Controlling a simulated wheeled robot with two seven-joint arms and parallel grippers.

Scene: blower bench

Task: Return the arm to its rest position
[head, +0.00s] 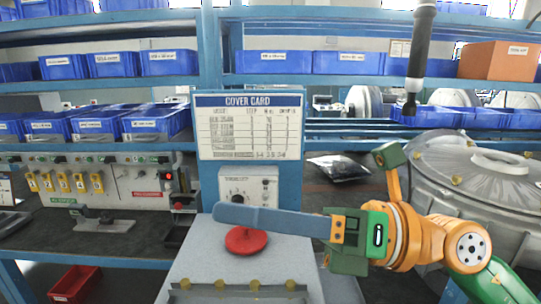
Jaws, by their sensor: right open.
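My right gripper (366,200) is at the right of centre in the head view, on my orange and green arm that comes in from the lower right. Its green fingers are spread apart, one up and one to the left, with nothing seen between them. A long blue-grey bar (270,219) reaches left from beside the lower finger, in front of the grey bench box (235,268). I cannot tell if the bar touches the finger. A red round knob (246,240) shows just under the bar. My left gripper is out of view.
A large grey metal blower housing (470,175) stands close behind my right arm. A cover card (248,127) hangs on the blue post, above a white control box (247,186). A black tool (420,50) hangs above. Blue bins (109,64) fill the shelves; a red bin (75,283) is lower left.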

